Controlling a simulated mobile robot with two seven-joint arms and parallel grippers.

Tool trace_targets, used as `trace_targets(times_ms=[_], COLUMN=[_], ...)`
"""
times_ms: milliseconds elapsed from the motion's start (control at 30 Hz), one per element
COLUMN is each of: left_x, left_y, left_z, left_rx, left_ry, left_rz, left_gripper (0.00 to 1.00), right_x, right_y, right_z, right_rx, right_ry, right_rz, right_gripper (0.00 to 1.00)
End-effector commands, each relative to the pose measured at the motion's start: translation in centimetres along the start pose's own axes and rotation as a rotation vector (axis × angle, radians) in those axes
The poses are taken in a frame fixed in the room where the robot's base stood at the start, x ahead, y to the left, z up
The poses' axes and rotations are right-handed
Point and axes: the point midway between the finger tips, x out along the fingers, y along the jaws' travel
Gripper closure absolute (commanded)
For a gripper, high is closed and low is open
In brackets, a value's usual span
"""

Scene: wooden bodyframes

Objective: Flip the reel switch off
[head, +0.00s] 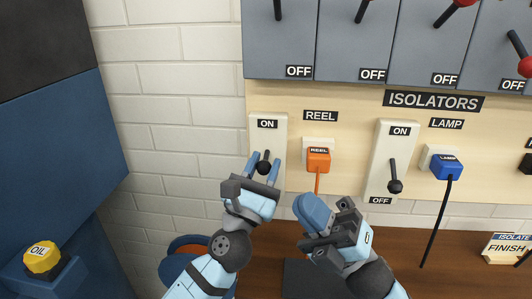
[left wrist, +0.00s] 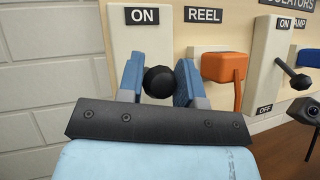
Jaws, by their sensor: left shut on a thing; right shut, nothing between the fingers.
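The reel switch is a cream plate (head: 258,131) marked ON at its top, left of the orange plug. It also shows in the left wrist view (left wrist: 117,45). Its black lever knob (head: 263,168) sits between the blue fingers of my left gripper (head: 264,170). In the left wrist view the round knob (left wrist: 159,82) faces me, with a finger on each side. My left gripper is shut on it, below the ON label. The plate's lower part is hidden behind this gripper. My right gripper (head: 312,208) is shut and empty, lower right of the switch.
The orange REEL plug (head: 318,160) is close right of the switch, its cord hanging down. Further right are the lamp switch (head: 381,141), its lever down toward OFF, and the blue LAMP plug (head: 446,166). Grey lever boxes (head: 281,40) hang above. A FINISH sign (head: 506,248) stands at right.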

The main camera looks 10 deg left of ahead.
Motion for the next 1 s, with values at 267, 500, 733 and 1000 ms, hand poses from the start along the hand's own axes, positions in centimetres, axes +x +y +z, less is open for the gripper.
trace_targets(times_ms=[267, 500, 733, 1000], left_x=[0.1, 0.1, 0.1, 0.1], left_y=[0.0, 0.0, 0.0, 0.1], left_z=[0.1, 0.1, 0.1, 0.1], left_rx=[0.000, 0.000, 0.000, 0.000], left_ry=[-0.001, -0.001, -0.001, -0.001], left_rz=[0.001, 0.001, 0.001, 0.001], left_gripper=[1.00, 1.00, 1.00, 1.00], right_x=[5.2, 6.6, 6.3, 6.0], right_y=[0.4, -0.4, -1.1, 0.0], right_z=[-3.2, -4.6, -3.1, 2.1], right_rx=[-0.532, -0.942, -1.254, -1.455], right_ry=[0.517, 0.977, 1.445, 2.037], right_rz=[0.073, 0.196, 0.353, 0.555], right_gripper=[1.00, 1.00, 1.00, 1.00])
